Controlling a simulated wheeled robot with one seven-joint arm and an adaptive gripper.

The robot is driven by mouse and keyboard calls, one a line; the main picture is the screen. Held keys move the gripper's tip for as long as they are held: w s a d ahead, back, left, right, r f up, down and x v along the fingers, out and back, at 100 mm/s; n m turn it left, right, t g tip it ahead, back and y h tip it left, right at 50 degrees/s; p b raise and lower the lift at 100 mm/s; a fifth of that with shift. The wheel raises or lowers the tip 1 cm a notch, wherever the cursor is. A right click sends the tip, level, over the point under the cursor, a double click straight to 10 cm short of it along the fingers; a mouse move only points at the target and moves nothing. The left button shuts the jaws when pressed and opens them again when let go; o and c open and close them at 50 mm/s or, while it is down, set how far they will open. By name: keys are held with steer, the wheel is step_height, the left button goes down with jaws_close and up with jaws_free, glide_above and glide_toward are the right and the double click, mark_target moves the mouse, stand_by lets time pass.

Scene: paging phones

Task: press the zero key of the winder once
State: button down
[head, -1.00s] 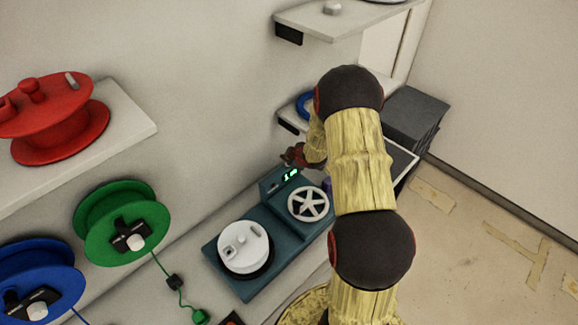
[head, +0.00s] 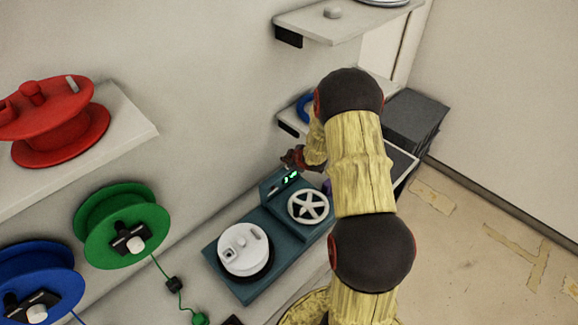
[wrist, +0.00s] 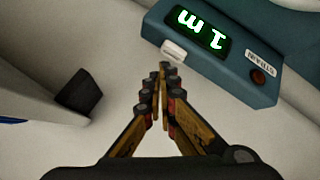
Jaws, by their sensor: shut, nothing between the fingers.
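The winder (head: 235,282) is a teal machine on the bench, with a white drum, a spoked white wheel and a small lit display. In the wrist view, the display (wrist: 202,30) shows green characters, seen upside down. A small white key (wrist: 173,50) sits on the winder's edge beside the display; I take it for the zero key, though no label on it is readable. My gripper (wrist: 163,68) is shut and empty. Its tips lie just below the key in the wrist view; I cannot tell whether they touch. In the head view, my gripper (head: 291,160) is behind the display, partly hidden.
A dark red-brown round part (wrist: 258,76) beside a "STRAIN" label is on the winder. Green (head: 122,225), blue (head: 60,272) and red (head: 55,120) reels are at left. A shelf (head: 345,25) is above. A dark block (wrist: 78,92) shows at left in the wrist view.

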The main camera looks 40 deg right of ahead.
steer(key=shift+f, duration=0.15)
steer(key=shift+f+b, duration=0.3)
steer(key=shift+b, duration=0.1)
steer(key=shift+f+b, duration=0.45)
steer(key=shift+f, duration=0.05)
stand_by(0.8)
steer(key=shift+r, duration=0.1)
steer(key=shift+r+p, duration=0.7)
steer(key=shift+r, duration=0.15)
step_height(320, 180, up, 5)
steer(key=p, duration=0.4)
stand_by(1.0)
